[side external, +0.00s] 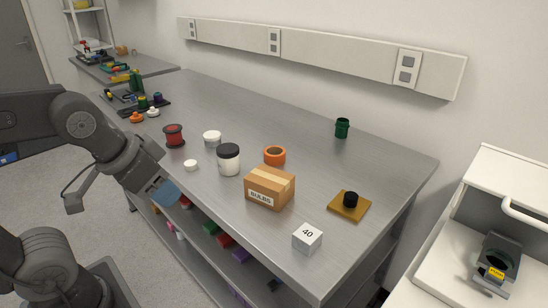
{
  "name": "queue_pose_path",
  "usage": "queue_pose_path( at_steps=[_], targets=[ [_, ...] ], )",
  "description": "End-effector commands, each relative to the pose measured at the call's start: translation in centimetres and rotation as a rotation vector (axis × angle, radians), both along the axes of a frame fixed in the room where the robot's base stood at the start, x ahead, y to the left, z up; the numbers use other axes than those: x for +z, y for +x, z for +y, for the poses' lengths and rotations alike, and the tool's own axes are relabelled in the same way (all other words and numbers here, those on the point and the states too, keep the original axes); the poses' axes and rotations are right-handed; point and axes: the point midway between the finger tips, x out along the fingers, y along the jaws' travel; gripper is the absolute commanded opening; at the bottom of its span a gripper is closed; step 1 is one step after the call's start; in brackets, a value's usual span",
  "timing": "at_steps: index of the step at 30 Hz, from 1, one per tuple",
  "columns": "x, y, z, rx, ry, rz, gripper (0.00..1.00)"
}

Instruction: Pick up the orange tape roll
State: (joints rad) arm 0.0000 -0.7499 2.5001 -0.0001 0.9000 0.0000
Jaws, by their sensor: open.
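The orange tape roll (275,155) lies flat on the grey workbench (300,120), its round hole facing up. It is just behind the cardboard box marked BULBS (270,188), which stands close in front of it. My gripper (152,158) is at the end of my dark arm, by the bench's front left edge. It is well to the left of the roll and apart from it. It is open; its fingers are small and hard to make out, and I see nothing held in it.
A white jar with black lid (228,160), white lid (212,137), small white disc (191,165) and red spool (174,135) stand left of the roll. A white cube marked 40 (307,238), a brown plate with black knob (349,204) and a green cup (342,128) are right.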

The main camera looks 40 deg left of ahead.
Motion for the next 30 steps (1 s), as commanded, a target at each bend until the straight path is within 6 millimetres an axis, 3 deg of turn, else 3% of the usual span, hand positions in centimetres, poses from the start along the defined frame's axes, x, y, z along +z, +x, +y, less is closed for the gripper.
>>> queue_pose_path(
  at_steps=[18, 26, 30],
  targets=[
    [0.0, 0.0, 0.0, 0.000, 0.000, 0.000, 1.00],
    [0.3, 0.5, 0.1, 0.004, 0.000, 0.001, 1.00],
    [1.7, 3.4, 0.6, 0.028, 0.000, 0.013, 1.00]
  ],
)
